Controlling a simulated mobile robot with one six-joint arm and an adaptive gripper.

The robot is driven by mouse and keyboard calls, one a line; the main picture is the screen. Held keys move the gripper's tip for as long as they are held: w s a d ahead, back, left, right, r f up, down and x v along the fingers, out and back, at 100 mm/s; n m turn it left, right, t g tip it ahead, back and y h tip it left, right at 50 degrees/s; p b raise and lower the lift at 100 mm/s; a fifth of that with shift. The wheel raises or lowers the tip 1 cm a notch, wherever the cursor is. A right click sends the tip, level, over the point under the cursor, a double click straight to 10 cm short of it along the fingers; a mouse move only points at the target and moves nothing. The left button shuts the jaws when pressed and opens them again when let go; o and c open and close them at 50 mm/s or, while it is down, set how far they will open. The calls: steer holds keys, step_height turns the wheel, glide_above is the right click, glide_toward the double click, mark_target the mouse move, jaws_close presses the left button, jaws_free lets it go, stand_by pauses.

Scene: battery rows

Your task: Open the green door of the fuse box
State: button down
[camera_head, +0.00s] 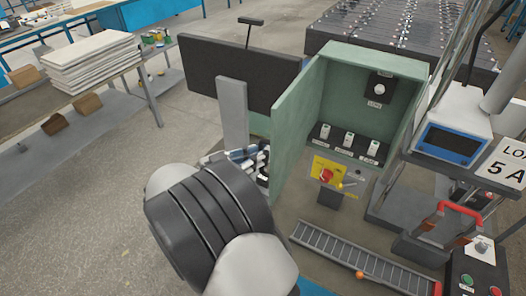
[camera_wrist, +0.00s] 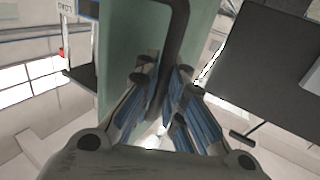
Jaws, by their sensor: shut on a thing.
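The green fuse box (camera_head: 400,65) stands with its front open to view. Its green door (camera_head: 293,125) hangs at the box's left side, swung well outward, so the inside shows. In the wrist view the door (camera_wrist: 125,50) fills the upper middle, with a dark bar handle (camera_wrist: 176,30) on its face. My gripper (camera_head: 258,158) is at the door's outer face, partly hidden behind my arm in the head view. In the wrist view my gripper (camera_wrist: 163,76) has its blue-padded fingers on either side of the handle, shut on it. The exact contact is partly hidden.
Inside the box are several switches (camera_head: 347,140) and a dial (camera_head: 380,86). A yellow panel with a red knob (camera_head: 327,175) sits below. A dark monitor (camera_head: 235,72) stands close behind the door. A scale display (camera_head: 450,143) is at right. Floor at left is free.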

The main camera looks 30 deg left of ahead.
steer(key=c, duration=2.1)
jaws_free()
steer(key=shift+s+f, duration=0.1)
steer(key=shift+o, duration=1.3)
steer(key=shift+s+a, duration=0.15)
steer(key=shift+o, duration=0.9)
steer(key=v, duration=1.1)
steer(key=shift+s+a, duration=0.15)
steer(key=shift+s, duration=0.2)
